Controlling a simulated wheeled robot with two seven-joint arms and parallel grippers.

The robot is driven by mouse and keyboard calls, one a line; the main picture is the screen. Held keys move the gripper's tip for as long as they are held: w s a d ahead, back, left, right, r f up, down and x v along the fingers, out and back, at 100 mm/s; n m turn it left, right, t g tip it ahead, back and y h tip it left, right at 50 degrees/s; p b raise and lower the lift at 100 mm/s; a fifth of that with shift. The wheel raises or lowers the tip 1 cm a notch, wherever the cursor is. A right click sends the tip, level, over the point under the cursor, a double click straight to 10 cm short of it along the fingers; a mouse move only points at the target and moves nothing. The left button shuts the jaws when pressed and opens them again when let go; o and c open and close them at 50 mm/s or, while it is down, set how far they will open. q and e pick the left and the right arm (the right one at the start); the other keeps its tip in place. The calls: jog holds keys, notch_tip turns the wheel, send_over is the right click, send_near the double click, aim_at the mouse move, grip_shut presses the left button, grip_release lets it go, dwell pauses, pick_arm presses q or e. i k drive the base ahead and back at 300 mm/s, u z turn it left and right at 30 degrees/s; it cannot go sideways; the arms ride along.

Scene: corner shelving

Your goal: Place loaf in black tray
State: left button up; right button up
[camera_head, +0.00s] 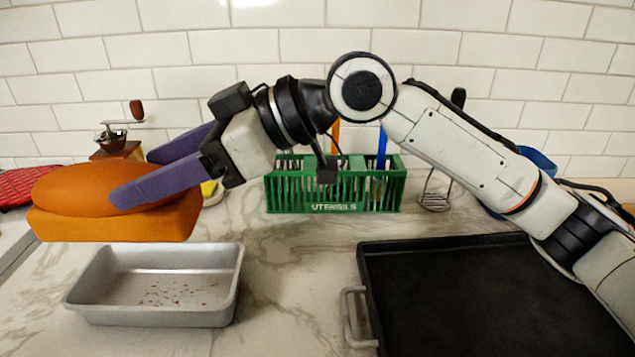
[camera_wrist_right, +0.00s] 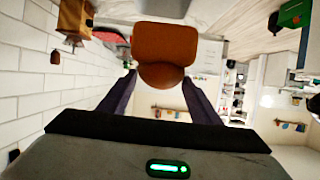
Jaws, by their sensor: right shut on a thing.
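The loaf (camera_head: 75,205) is orange-brown with a domed top and hangs at the left in the head view, above and behind the silver loaf pan. My right gripper (camera_head: 128,178) has purple fingers, one on each side of the loaf, and is shut on it. In the right wrist view the loaf (camera_wrist_right: 165,50) sits between the fingertips (camera_wrist_right: 160,82). The black tray (camera_head: 480,290) is flat, with a raised rim and a metal handle, and lies at the right front of the counter. My right forearm passes above its far right corner. My left gripper is not in view.
The silver loaf pan (camera_head: 88,297) holds only small crumbs. A green utensil basket (camera_head: 335,190) stands at the back middle, with a wire holder (camera_head: 436,192) beside it. A coffee grinder (camera_head: 118,140) and a red cloth (camera_head: 22,183) are at the left back. Bare marble lies between pan and tray.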

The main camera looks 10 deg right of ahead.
aim_at(541, 320)
jog(key=z, duration=2)
jog(key=k, duration=0.6)
jog(key=u, duration=0.45)
jog(key=i, duration=0.4)
